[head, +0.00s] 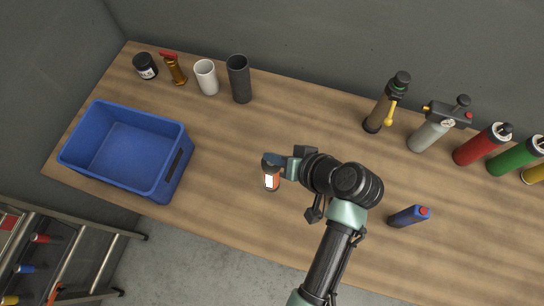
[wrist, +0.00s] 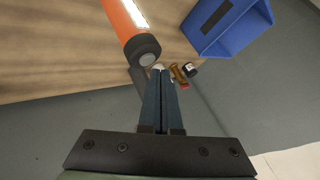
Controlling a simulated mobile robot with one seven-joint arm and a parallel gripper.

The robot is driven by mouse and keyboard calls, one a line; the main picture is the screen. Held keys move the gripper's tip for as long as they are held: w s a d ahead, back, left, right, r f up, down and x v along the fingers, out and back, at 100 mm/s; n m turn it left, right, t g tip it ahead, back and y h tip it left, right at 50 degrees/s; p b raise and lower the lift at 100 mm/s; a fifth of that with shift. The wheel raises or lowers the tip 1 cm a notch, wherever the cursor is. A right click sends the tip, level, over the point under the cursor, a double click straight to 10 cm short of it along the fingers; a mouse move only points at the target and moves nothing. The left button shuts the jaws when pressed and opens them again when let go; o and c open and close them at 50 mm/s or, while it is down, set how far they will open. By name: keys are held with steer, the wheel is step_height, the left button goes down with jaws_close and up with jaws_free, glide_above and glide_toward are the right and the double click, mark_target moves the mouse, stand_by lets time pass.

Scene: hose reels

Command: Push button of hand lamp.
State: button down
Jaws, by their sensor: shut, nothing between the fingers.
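The hand lamp is orange with a bright white strip and a dark end cap; in the head view the lamp (head: 270,182) stands on the bench just left of my arm's end. In the wrist view the lamp (wrist: 121,18) enters from the top, its dark cap close to my fingertips. A pale round button (wrist: 147,60) shows on that cap. My gripper (head: 271,160) is shut and empty, its fingers over or beside the lamp's top and partly hiding it. The shut fingers also show in the wrist view (wrist: 160,72). Whether they touch the lamp, I cannot tell.
A blue crate (head: 181,168) stands at the left. A dark cup (head: 239,78), white cup (head: 206,77), brown item (head: 175,70) and black jar (head: 145,66) line the back. Several canisters stand at the back right.

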steer(key=shift+f, duration=0.1)
steer(key=shift+f, duration=0.35)
steer(key=shift+f+b, duration=0.15)
steer(key=shift+b, duration=0.15)
stand_by(0.3)
steer(key=shift+r+p, duration=0.6)
steer(key=shift+p, duration=0.05)
steer(key=shift+r, duration=0.1)
step_height(320, 180, up, 6)
steer(key=p, duration=0.5)
steer(key=shift+p, duration=0.35)
